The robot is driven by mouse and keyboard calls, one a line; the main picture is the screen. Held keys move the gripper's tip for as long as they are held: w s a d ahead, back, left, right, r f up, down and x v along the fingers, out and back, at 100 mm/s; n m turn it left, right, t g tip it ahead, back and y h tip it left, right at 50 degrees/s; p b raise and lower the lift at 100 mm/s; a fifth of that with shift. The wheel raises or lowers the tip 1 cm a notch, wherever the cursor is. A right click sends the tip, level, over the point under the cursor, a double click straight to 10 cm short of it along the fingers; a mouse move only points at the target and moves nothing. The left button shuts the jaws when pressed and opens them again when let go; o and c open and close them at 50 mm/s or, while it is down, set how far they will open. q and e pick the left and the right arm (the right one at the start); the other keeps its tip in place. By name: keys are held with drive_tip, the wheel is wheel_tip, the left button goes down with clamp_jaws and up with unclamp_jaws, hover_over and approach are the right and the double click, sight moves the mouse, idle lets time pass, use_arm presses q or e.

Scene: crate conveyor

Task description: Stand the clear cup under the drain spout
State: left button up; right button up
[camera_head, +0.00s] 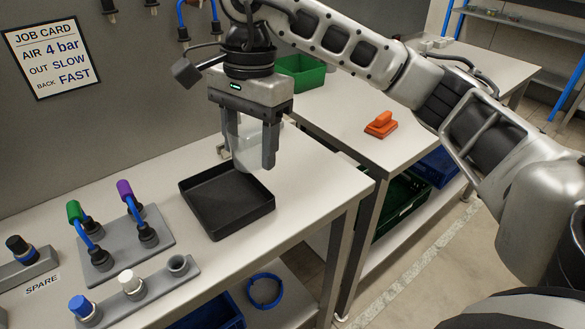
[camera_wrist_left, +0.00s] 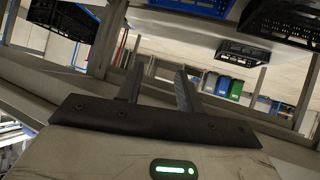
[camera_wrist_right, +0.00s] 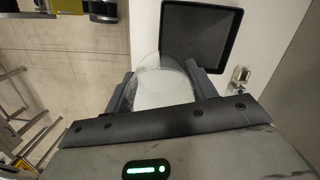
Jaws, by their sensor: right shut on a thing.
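The clear cup (camera_head: 246,148) is between the fingers of my right gripper (camera_head: 247,153), which is shut on it. The cup looks upright and is over the far edge of the black tray (camera_head: 245,226); whether it touches the tray is unclear. In the right wrist view the cup (camera_wrist_right: 163,82) sits between both fingers, beside the tray (camera_wrist_right: 238,40). A small metal fitting (camera_wrist_right: 240,75), perhaps the drain spout, is to the right of the cup there; in the head view it is mostly hidden behind the gripper. My left gripper (camera_wrist_left: 158,88) is open and empty in its own wrist view.
A grey block with green and purple hose plugs (camera_head: 122,250) and a rack with blue and white caps (camera_head: 150,295) stand nearer on the bench. An orange tool (camera_head: 381,124) and green bin (camera_head: 302,72) are on the other table. A job card (camera_head: 52,58) hangs at left.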

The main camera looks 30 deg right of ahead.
drive_tip(key=w+d+f, duration=0.3)
drive_tip(key=d, duration=0.3)
drive_tip(key=p, duration=0.1)
hover_over(291, 177)
drive_tip(key=f, duration=0.5)
drive_tip(key=shift+s+a+f, duration=0.15)
drive_tip(key=shift+s, duration=0.05)
drive_tip(key=shift+w+d+f, duration=0.1)
drive_tip(key=shift+d+f, duration=0.1)
drive_tip(key=shift+f, duration=0.1)
drive_tip(key=f, duration=0.1)
drive_tip(key=f+p, duration=0.1)
drive_tip(key=f, duration=0.1)
drive_tip(key=shift+w+d+f, duration=0.1)
drive_tip(key=shift+d, duration=0.1)
drive_tip(key=shift+f, duration=0.15)
drive_tip(key=shift+f, duration=0.1)
drive_tip(key=shift+f, duration=0.15)
drive_tip(key=o, duration=1)
drive_tip(key=shift+c, duration=0.2)
